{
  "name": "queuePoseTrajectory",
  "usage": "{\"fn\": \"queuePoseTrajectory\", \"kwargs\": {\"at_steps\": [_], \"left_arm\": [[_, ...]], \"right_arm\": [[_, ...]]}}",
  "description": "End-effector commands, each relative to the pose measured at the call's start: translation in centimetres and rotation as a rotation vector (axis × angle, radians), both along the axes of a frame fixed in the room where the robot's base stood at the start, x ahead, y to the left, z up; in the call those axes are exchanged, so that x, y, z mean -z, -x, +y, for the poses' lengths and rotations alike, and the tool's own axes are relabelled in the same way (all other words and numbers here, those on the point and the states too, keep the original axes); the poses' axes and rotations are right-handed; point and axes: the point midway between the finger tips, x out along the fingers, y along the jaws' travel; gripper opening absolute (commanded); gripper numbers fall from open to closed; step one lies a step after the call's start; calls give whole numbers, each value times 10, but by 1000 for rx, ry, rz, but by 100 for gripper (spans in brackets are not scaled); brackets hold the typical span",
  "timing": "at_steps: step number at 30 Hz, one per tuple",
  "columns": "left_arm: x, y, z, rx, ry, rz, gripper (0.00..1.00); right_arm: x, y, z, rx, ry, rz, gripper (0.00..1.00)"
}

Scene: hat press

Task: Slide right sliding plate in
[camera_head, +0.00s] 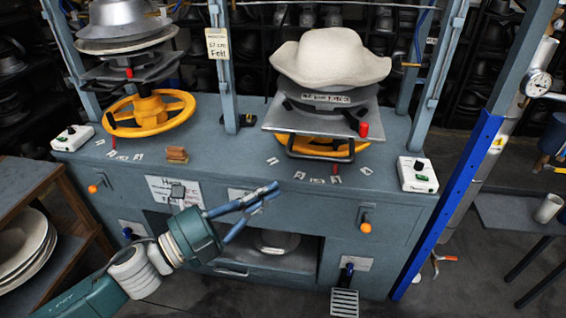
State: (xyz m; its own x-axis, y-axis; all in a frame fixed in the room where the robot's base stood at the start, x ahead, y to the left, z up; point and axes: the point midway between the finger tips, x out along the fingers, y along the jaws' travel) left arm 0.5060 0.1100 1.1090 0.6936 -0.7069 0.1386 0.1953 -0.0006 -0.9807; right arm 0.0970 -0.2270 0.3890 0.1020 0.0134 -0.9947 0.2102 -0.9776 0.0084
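The right sliding plate (285,120) is a flat grey metal plate on the right-hand press. My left gripper (274,190) is below and left of the plate, in front of the bench front, apart from the plate and handle. Its blue fingers meet at the tips and hold nothing visible. My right gripper is not in view.
The left-hand press has a yellow handwheel (150,113); another yellow wheel (335,148) shows partly under the plate. A blue frame post (445,215) stands at the right. White control boxes (418,175) sit on the bench (230,165). A pedal (344,302) is at the floor.

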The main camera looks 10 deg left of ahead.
Motion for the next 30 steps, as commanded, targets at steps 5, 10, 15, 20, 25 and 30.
{"fn": "queuePoseTrajectory", "kwargs": {"at_steps": [5, 10, 15, 20, 25, 30], "left_arm": [[-12, -24, -25, 1, 1, -4, 0], [-14, -49, -23, -1, 0, -2, 0], [-13, -60, -24, 0, -1, -1, 0], [-12, -62, -23, 0, -1, 1, 0], [-12, -62, -23, 0, 0, 0, 0], [-12, -65, -23, 0, -1, -1, 0]], "right_arm": [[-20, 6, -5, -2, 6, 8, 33], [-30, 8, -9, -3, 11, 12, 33], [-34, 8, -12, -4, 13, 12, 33], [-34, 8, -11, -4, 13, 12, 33], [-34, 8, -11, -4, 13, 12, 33], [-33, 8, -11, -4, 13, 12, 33]]}}
